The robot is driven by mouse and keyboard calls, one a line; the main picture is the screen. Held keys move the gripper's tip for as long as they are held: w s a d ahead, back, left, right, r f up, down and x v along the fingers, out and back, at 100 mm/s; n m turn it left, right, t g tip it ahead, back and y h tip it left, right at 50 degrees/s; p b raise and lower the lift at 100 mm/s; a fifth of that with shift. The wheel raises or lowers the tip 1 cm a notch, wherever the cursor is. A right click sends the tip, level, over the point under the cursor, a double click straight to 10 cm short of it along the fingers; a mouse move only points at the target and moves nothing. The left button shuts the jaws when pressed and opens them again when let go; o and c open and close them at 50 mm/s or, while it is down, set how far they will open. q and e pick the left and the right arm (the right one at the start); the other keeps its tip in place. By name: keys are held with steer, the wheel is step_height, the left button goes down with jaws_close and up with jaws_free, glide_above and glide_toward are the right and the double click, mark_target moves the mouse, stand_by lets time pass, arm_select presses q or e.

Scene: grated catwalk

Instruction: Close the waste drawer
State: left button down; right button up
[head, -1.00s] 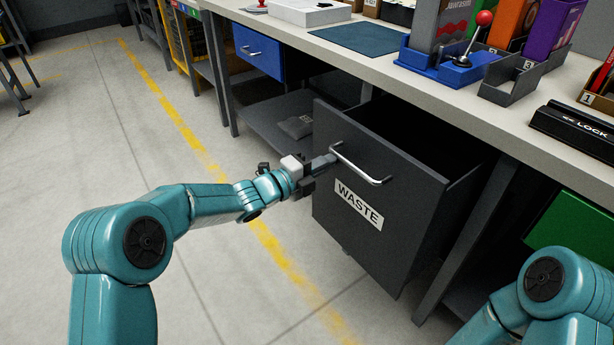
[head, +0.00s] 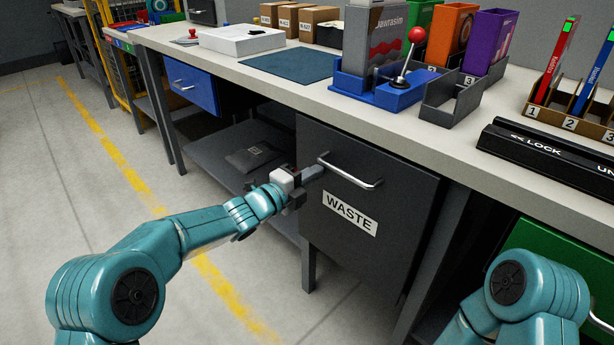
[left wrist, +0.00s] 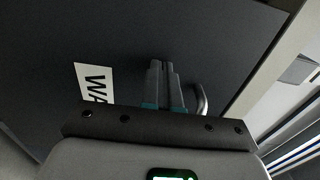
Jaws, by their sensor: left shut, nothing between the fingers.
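The waste drawer (head: 320,245) is a dark grey front with a white WASTE label and a silver bar handle (head: 352,178), under the workbench. Its front now sits close to the bench frame, and no open interior shows from above. My left gripper (head: 318,171) is shut and empty, its fingertips at the drawer front by the left end of the handle. In the left wrist view the shut fingers (left wrist: 163,75) point at the dark drawer front (left wrist: 120,35), beside the handle (left wrist: 201,100); I cannot tell whether they touch. My right gripper is out of view.
The workbench top (head: 400,115) holds a blue joystick box (head: 385,95), a black LOCK bar (head: 550,155) and several bins. A lower shelf (head: 215,150) with a grey packet (head: 250,157) lies left of the drawer. A blue drawer (head: 190,87) is further left. Floor at left is clear.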

arm_select(q)
steer(key=shift+w+d+r, duration=0.1)
steer(key=shift+d+r, duration=0.1)
steer(key=shift+r, duration=0.05)
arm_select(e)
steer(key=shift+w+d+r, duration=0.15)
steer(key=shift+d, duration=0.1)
arm_select(q)
steer(key=shift+r, duration=0.1)
